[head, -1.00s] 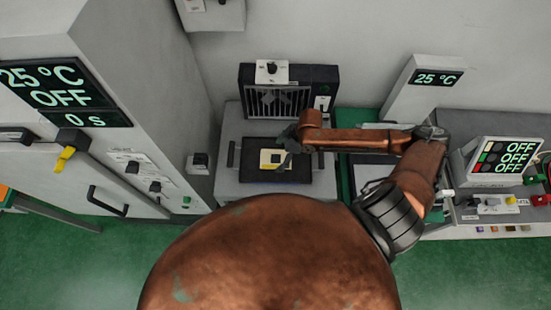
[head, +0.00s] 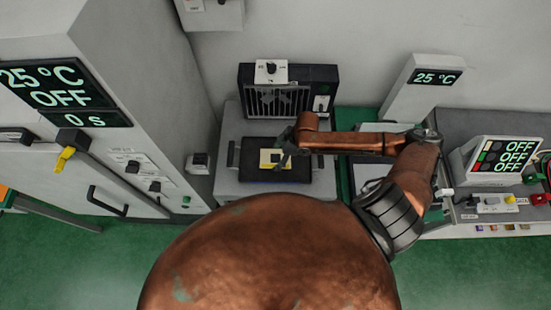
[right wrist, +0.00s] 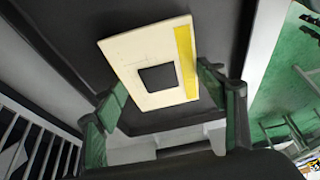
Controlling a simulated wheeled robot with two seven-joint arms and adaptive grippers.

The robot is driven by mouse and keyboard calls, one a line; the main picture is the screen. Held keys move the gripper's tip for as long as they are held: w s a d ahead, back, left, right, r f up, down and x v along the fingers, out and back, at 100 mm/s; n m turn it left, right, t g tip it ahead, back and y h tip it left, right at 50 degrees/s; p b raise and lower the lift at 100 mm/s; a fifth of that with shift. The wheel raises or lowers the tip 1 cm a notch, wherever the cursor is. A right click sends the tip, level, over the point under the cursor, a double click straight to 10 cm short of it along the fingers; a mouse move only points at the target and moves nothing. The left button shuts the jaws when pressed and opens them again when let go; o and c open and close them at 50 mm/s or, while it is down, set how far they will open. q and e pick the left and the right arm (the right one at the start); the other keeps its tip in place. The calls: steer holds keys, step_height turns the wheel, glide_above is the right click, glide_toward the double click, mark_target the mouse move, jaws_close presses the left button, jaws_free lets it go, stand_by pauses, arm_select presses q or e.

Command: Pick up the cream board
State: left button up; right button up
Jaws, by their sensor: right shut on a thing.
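The cream board (right wrist: 125,58) is a flat rectangle with a dark square in its middle and a yellow strip along one side. In the head view, the board (head: 266,157) shows over the dark tray-like top of a grey fixture, partly covered by my right gripper (head: 282,151). In the right wrist view, my right gripper's green fingers (right wrist: 165,92) are on opposite sides of the board, shut on it. I cannot tell whether the board touches the dark surface below. My left gripper is not in view.
A black vented unit with a knob (head: 270,72) stands behind the board's fixture (head: 228,188). A tall grey cabinet (head: 150,90) is at left. A 25 °C display (head: 437,77) and a control box reading OFF (head: 505,155) are at right. Green floor (head: 90,255) shows in front.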

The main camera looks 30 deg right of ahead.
steer(key=shift+c, duration=0.9)
steer(key=shift+r, duration=0.15)
